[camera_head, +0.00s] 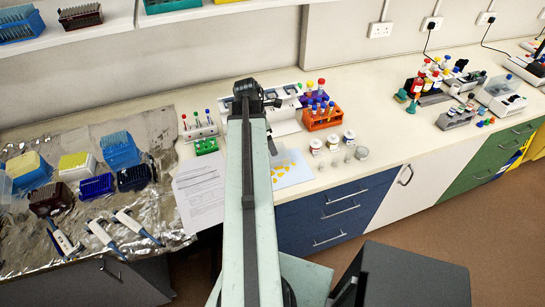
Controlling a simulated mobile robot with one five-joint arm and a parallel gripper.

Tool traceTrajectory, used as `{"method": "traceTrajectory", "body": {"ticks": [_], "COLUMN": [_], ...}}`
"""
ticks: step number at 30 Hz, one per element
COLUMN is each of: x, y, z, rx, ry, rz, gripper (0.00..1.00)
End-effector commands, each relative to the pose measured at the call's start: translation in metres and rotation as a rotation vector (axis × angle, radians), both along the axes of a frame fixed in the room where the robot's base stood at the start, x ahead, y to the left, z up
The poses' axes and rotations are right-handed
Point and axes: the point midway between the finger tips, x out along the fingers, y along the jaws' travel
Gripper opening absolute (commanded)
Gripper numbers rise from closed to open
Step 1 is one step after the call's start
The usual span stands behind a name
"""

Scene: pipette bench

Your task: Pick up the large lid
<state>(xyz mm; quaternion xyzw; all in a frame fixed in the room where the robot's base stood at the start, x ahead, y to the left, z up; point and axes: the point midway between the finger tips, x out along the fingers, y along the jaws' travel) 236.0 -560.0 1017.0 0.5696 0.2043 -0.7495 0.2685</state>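A small round grey, lid-like piece (361,153) lies on the bench just right of the jars, near the front edge. It looks the widest of a few small pale round pieces there, but I cannot be sure that it is the large lid. My pale green arm part rises through the middle of the view to a dark end assembly above the back of the bench. I cannot make out gripper fingers or anything held. The lid-like piece stands clear to the right of this part, with nothing covering it.
Several jars (317,147) stand beside the lid-like piece. An orange tube rack (322,118) is behind them. A paper sheet (201,190), a foil-covered area (90,150) and pipettes (104,235) are on the left. The bench right of the lid-like piece is clear up to another rack group.

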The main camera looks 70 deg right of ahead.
Motion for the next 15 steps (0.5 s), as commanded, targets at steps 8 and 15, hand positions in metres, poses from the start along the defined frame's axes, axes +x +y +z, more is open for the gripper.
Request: {"method": "traceTrajectory", "body": {"ticks": [8,15], "x": [-0.003,-0.011], "y": [-0.001,-0.006], "z": [-0.022,-0.056], "rx": [0.0,-0.001], "ry": [0.0,-0.001], "rz": [-0.001,-0.003], "gripper": [1.0,1.0]}}
